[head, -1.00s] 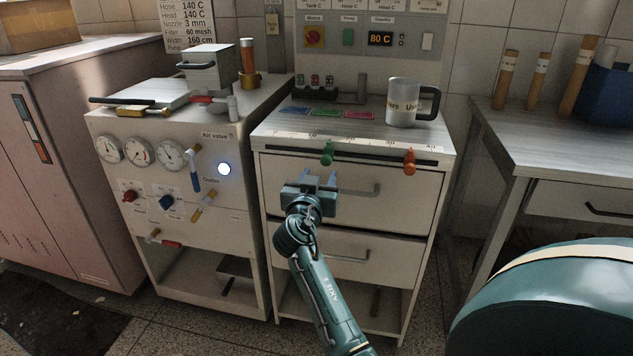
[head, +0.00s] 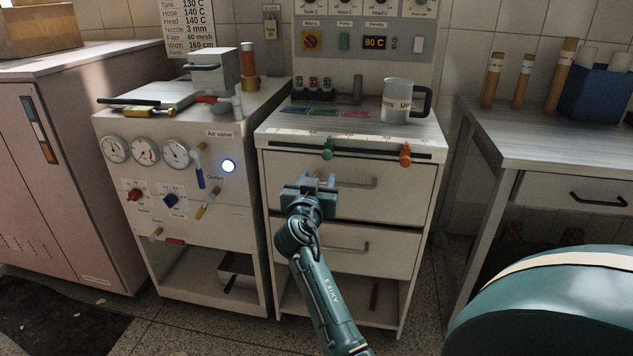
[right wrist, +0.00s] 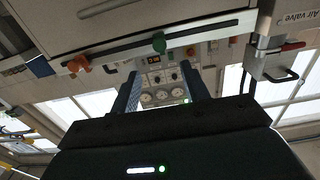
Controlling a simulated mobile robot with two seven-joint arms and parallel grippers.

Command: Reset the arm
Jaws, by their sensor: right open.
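My right arm comes up from the bottom of the head view. Its right gripper (head: 319,183) is open and empty in front of the upper drawer (head: 395,190) of the middle cabinet; I cannot tell the exact gap. In the right wrist view the two fingers of the right gripper (right wrist: 165,92) stand apart with nothing between them. My left gripper is in neither view.
A slide rail with a green knob (head: 327,149) and an orange knob (head: 405,155) runs above the drawer. A side table (head: 530,150) stands right.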

